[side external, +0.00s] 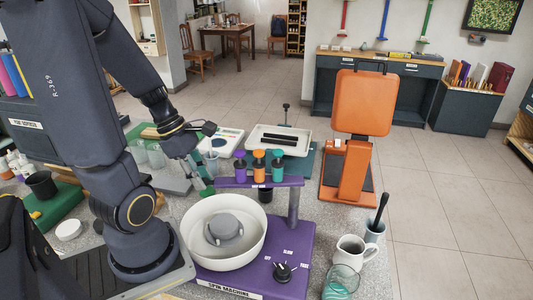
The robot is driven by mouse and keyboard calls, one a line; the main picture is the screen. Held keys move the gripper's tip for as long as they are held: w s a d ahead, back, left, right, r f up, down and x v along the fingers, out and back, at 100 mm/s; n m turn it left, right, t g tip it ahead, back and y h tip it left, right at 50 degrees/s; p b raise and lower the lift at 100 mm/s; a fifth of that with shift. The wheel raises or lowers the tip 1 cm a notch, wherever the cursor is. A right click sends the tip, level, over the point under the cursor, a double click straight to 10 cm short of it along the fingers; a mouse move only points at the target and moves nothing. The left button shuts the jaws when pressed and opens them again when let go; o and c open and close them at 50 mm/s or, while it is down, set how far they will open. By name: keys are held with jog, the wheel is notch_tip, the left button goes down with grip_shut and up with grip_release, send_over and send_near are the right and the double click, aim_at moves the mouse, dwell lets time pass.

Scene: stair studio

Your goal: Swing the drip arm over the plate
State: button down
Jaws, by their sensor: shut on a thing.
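The purple drip arm (262,183) stretches left from its upright post (293,208) on the purple spin machine (295,240). In the picture the arm lies at the back rim of the white bowl (257,246). A grey round plate (224,229) sits in the middle of the bowl. My gripper (206,184) is at the left end of the drip arm and is shut on it; the exact contact is small and partly hidden.
An orange press-like stand (361,105) is behind to the right. A white tray (279,137) and a scale (222,140) are behind.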

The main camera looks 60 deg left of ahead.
dwell(0.3)
jog(key=c, duration=0.9)
grip_release()
jog(key=shift+c, duration=0.2)
jog(key=v, duration=1.2)
jog(key=shift+c, duration=0.4)
